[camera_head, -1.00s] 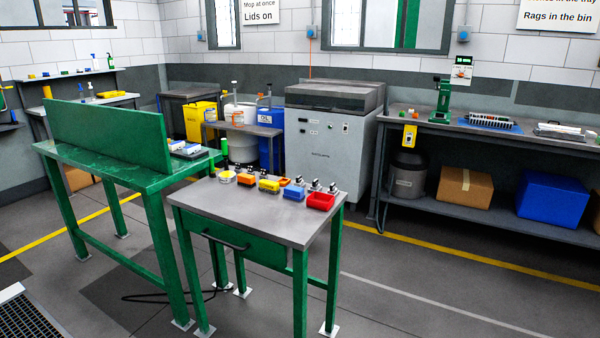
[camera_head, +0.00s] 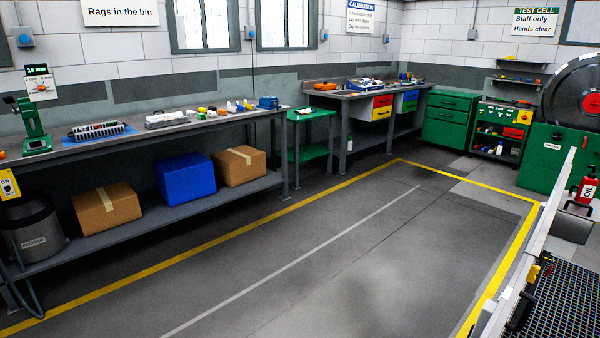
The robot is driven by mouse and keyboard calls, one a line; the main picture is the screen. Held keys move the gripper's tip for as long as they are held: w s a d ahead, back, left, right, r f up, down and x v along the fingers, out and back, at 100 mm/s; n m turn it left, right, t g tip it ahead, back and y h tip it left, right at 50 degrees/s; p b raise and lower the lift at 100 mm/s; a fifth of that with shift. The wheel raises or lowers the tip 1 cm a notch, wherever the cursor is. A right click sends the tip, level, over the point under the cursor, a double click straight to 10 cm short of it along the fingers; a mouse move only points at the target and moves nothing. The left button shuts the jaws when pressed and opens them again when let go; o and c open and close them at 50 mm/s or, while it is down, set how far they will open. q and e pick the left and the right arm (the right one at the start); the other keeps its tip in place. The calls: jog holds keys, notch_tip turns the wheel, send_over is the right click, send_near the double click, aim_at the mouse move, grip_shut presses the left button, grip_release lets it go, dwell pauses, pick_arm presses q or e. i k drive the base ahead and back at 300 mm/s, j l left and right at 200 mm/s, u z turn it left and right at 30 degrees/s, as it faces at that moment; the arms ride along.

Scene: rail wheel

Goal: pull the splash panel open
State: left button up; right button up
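Neither of my grippers is in view. I cannot identify the splash panel for sure. A long pale panel or rail (camera_head: 533,238) is seen nearly edge-on at the lower right, with dark handle-like parts (camera_head: 520,310) and small yellow parts on its near side. I cannot tell whether this is the splash panel. A green machine (camera_head: 552,160) with a big dark round wheel or disc (camera_head: 580,95) stands behind it at the far right, partly cut off by the picture edge.
A long grey workbench (camera_head: 110,153) with boxes on its lower shelf runs along the left wall. Green cabinets (camera_head: 450,120) stand at the back. A red extinguisher (camera_head: 587,186) is at the right, above dark floor grating (camera_head: 565,300). The grey floor in the middle is clear.

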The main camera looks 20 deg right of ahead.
aim_at(534, 248)
jog(key=i+z, duration=0.25)
jog(key=z, duration=0.25)
jog(key=i+j+z, duration=0.1)
jog(key=z, duration=0.35)
jog(key=i+j+z, duration=0.2)
jog(key=z, duration=0.3)
jog(key=i+j+z, duration=0.25)
jog(key=z, duration=0.25)
jog(key=i+j+z, duration=0.1)
jog(key=j+z, duration=0.25)
jog(key=z, duration=0.15)
jog(key=i+j+z, duration=0.15)
jog(key=j, duration=0.25)
jog(key=j+z, duration=0.2)
jog(key=j, duration=0.2)
jog(key=i, duration=0.05)
